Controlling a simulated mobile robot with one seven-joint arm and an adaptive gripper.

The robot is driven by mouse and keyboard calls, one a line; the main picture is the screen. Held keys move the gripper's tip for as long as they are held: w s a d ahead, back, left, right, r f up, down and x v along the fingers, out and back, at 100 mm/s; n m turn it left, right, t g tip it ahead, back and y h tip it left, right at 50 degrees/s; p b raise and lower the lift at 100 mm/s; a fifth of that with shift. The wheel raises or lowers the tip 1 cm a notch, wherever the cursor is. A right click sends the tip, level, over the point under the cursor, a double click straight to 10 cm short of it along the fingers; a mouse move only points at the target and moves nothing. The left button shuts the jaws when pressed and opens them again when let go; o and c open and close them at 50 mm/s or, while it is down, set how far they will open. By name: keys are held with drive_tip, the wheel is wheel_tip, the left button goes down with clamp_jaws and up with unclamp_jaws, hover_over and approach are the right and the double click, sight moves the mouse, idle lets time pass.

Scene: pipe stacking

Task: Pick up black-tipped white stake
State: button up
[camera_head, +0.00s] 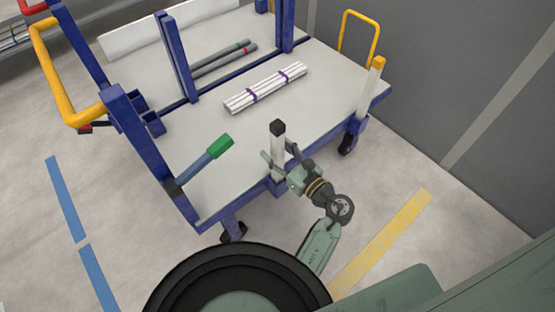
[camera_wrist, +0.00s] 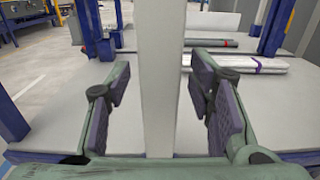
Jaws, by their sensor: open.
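The black-tipped white stake (camera_head: 278,155) stands upright at the front edge of the cart (camera_head: 205,190) in the head view. Its black tip (camera_head: 277,127) points up. My gripper (camera_head: 280,162) is at the stake, with its fingers on either side of the shaft. In the wrist view the white shaft (camera_wrist: 161,85) runs vertically between the open fingers of my gripper (camera_wrist: 163,105). Gaps show between the shaft and both finger pads. The black tip is out of the wrist view.
A strapped bundle of white pipes (camera_head: 265,88) lies on the cart, with grey pipes (camera_head: 222,60) behind it. A blue bar with a green end (camera_head: 220,147) rises at the front left. Blue posts (camera_head: 176,57) and a yellow-topped post (camera_head: 371,88) stand at the cart's edges.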

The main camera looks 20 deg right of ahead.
clamp_jaws()
idle(0.5)
